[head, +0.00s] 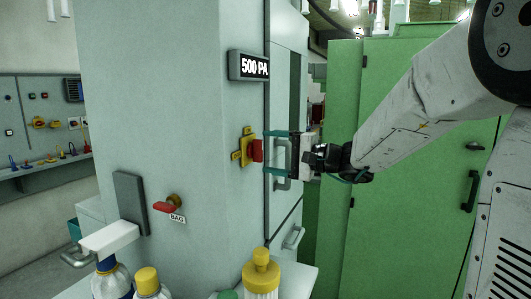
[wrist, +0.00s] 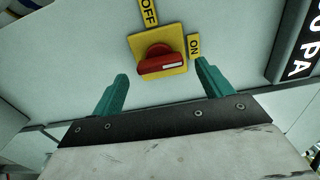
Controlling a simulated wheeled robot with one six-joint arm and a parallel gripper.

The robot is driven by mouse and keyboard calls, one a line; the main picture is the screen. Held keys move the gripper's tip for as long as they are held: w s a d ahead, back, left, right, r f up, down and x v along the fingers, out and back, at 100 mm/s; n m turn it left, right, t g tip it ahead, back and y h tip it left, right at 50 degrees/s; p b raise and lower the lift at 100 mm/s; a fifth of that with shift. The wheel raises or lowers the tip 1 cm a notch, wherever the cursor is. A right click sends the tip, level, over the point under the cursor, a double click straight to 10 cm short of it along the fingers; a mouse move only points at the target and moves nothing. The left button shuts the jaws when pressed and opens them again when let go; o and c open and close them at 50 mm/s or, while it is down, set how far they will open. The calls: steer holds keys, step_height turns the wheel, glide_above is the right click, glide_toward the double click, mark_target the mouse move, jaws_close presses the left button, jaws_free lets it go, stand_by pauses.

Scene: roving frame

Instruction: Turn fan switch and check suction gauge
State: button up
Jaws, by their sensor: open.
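The fan switch (head: 256,149) is a red knob on a yellow plate on the grey cabinet's face. In the wrist view the red knob (wrist: 160,62) has a white mark at its right end, on the side of the yellow ON label (wrist: 194,46). The OFF label (wrist: 148,13) is at the top. My gripper (head: 272,151) is open in front of the knob. Its teal fingers (wrist: 160,82) stand on either side, apart from the knob.
A red lever (head: 166,207) with a BAG label sits lower left on the cabinet. Bottles with yellow caps (head: 261,272) stand below. Cabinet handles (head: 280,163) are close to my gripper. A green cabinet (head: 400,190) stands behind my arm.

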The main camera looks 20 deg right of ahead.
steer(key=v, duration=0.5)
steer(key=shift+s+d, duration=0.1)
stand_by(0.3)
steer(key=s+a+f+n+g+h, duration=0.25)
steer(key=s+f+g, duration=0.3)
steer(key=s, duration=0.35)
steer(key=s+a+f+n+g+h, duration=0.1)
steer(key=s+a+f+g+h, duration=0.1)
steer(key=s+a+f+g, duration=0.4)
steer(key=s+d+f+n+h, duration=0.1)
steer(key=s+h, duration=0.3)
steer(key=s, duration=0.4)
steer(key=s+d+f+n+h, duration=0.1)
steer(key=s+d+n+h, duration=0.3)
steer(key=s, duration=0.4)
steer(key=shift+s+f+n, duration=0.3)
steer(key=shift+s+n, duration=0.05)
stand_by(0.3)
